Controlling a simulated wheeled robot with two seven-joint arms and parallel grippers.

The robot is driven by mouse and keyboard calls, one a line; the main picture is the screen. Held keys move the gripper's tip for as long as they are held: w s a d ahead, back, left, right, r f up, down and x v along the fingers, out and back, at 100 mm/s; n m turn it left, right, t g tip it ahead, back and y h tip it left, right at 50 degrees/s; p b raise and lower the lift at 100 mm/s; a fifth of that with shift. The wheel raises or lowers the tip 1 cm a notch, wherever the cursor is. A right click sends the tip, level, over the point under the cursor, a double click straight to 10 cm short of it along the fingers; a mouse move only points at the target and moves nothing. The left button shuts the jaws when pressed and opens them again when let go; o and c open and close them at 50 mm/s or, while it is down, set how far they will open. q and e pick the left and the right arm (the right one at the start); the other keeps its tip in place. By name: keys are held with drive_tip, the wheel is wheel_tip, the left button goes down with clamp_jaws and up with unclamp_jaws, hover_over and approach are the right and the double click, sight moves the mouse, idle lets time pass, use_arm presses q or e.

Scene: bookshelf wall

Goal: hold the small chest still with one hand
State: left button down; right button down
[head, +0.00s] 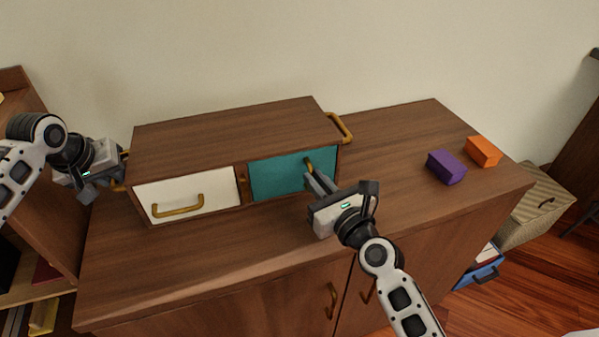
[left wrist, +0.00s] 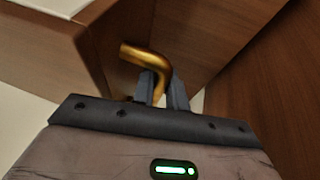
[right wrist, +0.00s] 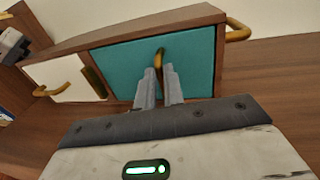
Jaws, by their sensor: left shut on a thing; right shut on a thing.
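The small chest (head: 230,124) is a brown wooden box on top of a cabinet. Its front has a white drawer (head: 215,193) with a brass handle on the left and a teal drawer (head: 280,178) on the right. My left gripper (head: 118,186) is at the chest's left end, shut on the brass side handle (left wrist: 150,58). My right gripper (head: 310,177) is in front of the teal drawer, shut on its brass handle (right wrist: 159,58). Both drawers look closed. The fingers partly hide the teal drawer's handle.
The cabinet top (head: 390,160) is clear right of the chest, up to a purple block (head: 447,168) and an orange block (head: 483,151). A brass side handle (head: 341,127) sticks out of the chest's right end. A bookshelf (head: 40,180) stands at the left.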

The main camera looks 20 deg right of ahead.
idle(0.3)
drive_tip(key=shift+s+f, duration=0.15)
drive_tip(key=shift+s, duration=0.6)
drive_tip(key=c, duration=1.3)
unclamp_jaws()
drive_tip(key=shift+d, duration=0.1)
drive_tip(key=shift+c, duration=0.2)
drive_tip(key=s+d, duration=0.2)
drive_tip(key=s, duration=1)
